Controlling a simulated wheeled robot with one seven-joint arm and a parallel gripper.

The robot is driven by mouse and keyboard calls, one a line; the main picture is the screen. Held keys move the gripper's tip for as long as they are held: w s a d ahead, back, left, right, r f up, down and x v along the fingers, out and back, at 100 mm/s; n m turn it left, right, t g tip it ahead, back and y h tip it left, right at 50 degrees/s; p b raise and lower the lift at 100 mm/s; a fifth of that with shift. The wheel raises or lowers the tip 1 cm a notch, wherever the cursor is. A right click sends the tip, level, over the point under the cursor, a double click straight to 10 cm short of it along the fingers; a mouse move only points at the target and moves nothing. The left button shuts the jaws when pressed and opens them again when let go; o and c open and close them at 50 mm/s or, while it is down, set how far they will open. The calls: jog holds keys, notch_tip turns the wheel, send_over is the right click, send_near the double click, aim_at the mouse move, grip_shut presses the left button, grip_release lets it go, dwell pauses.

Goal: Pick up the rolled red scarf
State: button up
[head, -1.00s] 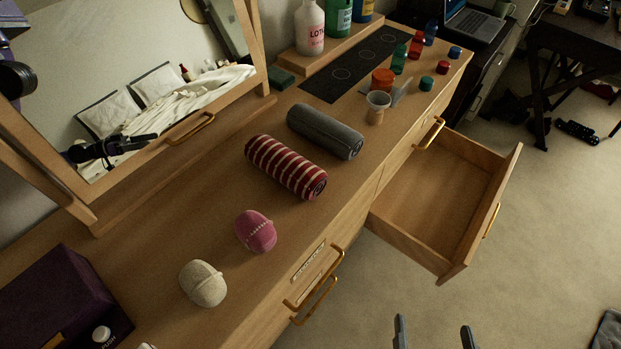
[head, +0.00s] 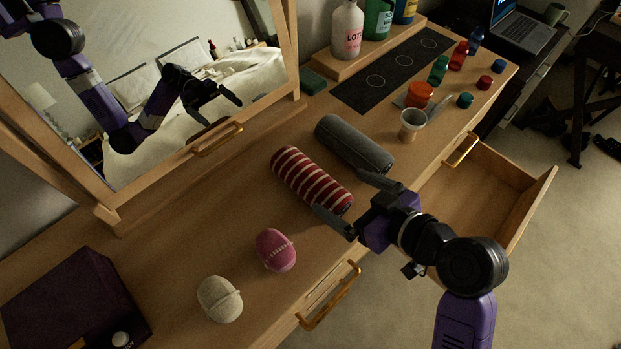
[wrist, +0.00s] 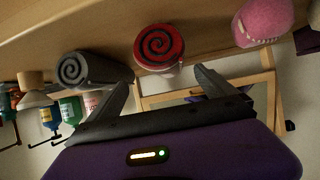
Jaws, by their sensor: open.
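The rolled red scarf (head: 311,180), red with white stripes, lies on the wooden dresser top. Its spiral end (wrist: 159,46) faces my wrist camera. My gripper (head: 337,197) is open at the scarf's near end, one finger on each side of that end in the head view. In the wrist view the scarf end shows between and beyond the two fingertips (wrist: 161,80). I cannot tell whether a finger touches it. Nothing is held.
A rolled grey scarf (head: 354,144) lies close beside the red one, near one finger. A pink ball-like roll (head: 275,250) and a cream one (head: 219,299) lie to the left. An open drawer (head: 484,195) juts out at right. A mirror (head: 150,75) stands behind.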

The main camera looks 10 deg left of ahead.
aim_at(326, 189)
jog(key=shift+s+a+f+n, duration=0.15)
jog(key=shift+s+a+n, duration=0.1)
jog(key=shift+a+n, duration=0.05)
jog(key=shift+a+f+g, duration=0.15)
jog(key=shift+a+g, duration=0.1)
jog(key=shift+g, duration=0.05)
jog(key=shift+r+p+x, duration=0.2)
jog(key=shift+p+x, duration=0.65)
jog(key=shift+x, duration=2.75)
jog(key=shift+w+r, duration=0.1)
jog(key=shift+w, duration=0.05)
jog(key=c, duration=1.6)
